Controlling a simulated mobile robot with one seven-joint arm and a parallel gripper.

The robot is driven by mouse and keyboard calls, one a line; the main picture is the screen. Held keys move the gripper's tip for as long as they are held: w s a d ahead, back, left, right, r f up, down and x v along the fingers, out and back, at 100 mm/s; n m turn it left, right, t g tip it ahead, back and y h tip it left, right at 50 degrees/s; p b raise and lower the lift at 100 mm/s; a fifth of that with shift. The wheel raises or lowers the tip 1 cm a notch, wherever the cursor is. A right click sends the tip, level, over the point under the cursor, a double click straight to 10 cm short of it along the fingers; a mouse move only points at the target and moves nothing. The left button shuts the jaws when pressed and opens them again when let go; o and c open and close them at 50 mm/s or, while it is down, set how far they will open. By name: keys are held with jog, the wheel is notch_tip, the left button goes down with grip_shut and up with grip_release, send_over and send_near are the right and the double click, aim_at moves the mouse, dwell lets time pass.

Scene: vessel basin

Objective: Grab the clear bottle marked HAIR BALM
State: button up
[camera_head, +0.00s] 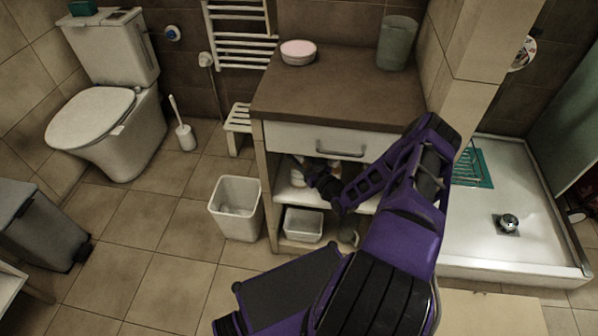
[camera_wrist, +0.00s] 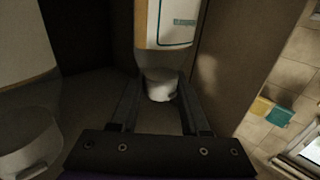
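My gripper (camera_wrist: 158,82) reaches into the open shelf of the cabinet (camera_head: 345,95), below its drawer. In the wrist view its two fingers are apart, and a bottle with a white cap (camera_wrist: 160,86) is between and beyond them. I see a gap on each side of the cap. The bottle's pale label (camera_wrist: 165,22) has a dark blue outline and a small teal patch; its lettering is too small to read. In the head view my arm hides most of the gripper and shelf contents, so I cannot tell which bottle is marked HAIR BALM.
A large pale container (camera_wrist: 25,125) stands close at the left in the wrist view. A brown shelf wall (camera_wrist: 235,50) is close on the right. A white bin (camera_head: 237,207) stands on the floor left of the cabinet. A white basket (camera_head: 303,224) sits on the lower shelf.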

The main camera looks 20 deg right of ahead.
grip_shut()
dwell(1.0)
